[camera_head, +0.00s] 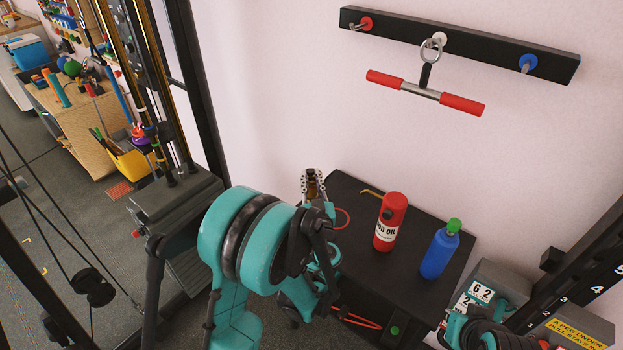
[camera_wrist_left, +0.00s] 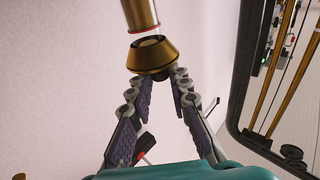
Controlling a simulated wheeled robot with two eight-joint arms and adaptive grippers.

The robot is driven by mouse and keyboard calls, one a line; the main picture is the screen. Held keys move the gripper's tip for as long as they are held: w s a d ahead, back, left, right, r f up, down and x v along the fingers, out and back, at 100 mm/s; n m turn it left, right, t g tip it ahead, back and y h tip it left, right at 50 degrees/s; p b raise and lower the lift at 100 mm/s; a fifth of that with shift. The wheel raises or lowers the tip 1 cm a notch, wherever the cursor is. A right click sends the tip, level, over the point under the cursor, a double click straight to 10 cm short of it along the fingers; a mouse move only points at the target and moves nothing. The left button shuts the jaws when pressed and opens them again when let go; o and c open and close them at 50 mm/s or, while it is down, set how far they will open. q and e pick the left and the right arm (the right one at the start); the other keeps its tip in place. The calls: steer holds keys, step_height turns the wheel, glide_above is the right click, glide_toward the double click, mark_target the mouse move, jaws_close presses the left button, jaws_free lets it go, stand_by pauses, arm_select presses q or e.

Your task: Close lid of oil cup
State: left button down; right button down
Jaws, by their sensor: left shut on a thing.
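My left gripper (camera_head: 313,199) is above the left end of the black table. In the left wrist view, its fingers (camera_wrist_left: 162,84) converge at their tips and are shut on a flared brass lid (camera_wrist_left: 153,55). The lid's open, dark side faces a brass cylinder with a red rim (camera_wrist_left: 140,14), which looks like the oil cup. A small gap shows between them. In the head view, a bit of brass (camera_head: 311,173) shows at the fingertips, and cup and lid cannot be told apart. My right gripper's fingers do not show; only parts of that arm appear at the lower right.
A red bottle labelled OIL (camera_head: 390,222) and a blue bottle with a green cap (camera_head: 441,250) stand on the black table (camera_head: 403,279). A red-handled bar (camera_head: 426,92) hangs from a wall rack (camera_head: 465,45). A cable machine frame stands left.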

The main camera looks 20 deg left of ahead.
mark_target(311, 183)
arm_select(q)
steer(key=c, duration=1.4)
jaws_free()
step_height(311, 183, up, 10)
